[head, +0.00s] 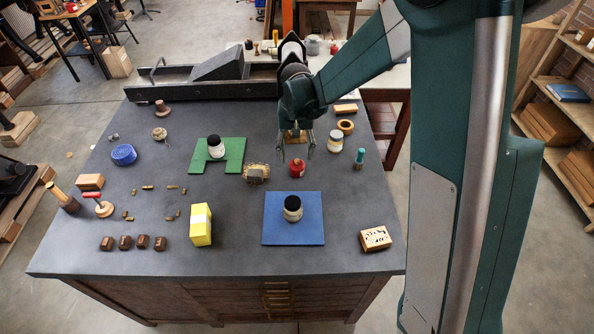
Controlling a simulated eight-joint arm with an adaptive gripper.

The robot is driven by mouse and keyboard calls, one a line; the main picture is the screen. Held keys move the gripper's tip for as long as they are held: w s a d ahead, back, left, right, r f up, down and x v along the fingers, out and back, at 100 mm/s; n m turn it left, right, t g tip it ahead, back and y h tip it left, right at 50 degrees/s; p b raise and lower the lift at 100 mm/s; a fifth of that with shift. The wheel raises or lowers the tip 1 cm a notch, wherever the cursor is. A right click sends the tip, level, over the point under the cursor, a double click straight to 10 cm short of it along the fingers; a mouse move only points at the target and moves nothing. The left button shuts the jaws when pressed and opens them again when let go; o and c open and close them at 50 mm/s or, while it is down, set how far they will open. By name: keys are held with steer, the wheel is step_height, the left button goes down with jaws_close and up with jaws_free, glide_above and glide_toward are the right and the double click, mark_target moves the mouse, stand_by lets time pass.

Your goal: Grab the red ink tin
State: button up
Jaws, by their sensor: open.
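The red ink tin (297,168) is a small red container with a narrow top. It stands upright on the dark grey tabletop, just behind the blue mat. My gripper (297,153) points down with its fingers spread. Its fingertips show just behind and above the red tin in the picture, one toward each side. I see nothing held between them. Whether a finger touches the tin, and how high the fingers are, I cannot tell from this view.
A brown block-like bundle (256,173) sits close left of the tin. A pale jar (335,142) and a teal-topped item (360,158) stand to the right. In front, a black-lidded jar (292,212) stands on the blue mat (312,232). The green mat (234,155) lies left.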

mark_target(297, 162)
steer(key=m, duration=0.5)
steer(key=shift+m, duration=0.4)
steer(key=m+b, duration=0.1)
steer(key=m, duration=0.5)
steer(key=shift+f, duration=0.2)
steer(key=shift+f, duration=1.2)
steer(key=shift+w+d+f, duration=0.1)
steer(key=shift+f, duration=1.2)
steer(key=shift+d+f, duration=0.1)
steer(key=shift+f, duration=1.2)
steer(key=c, duration=1.4)
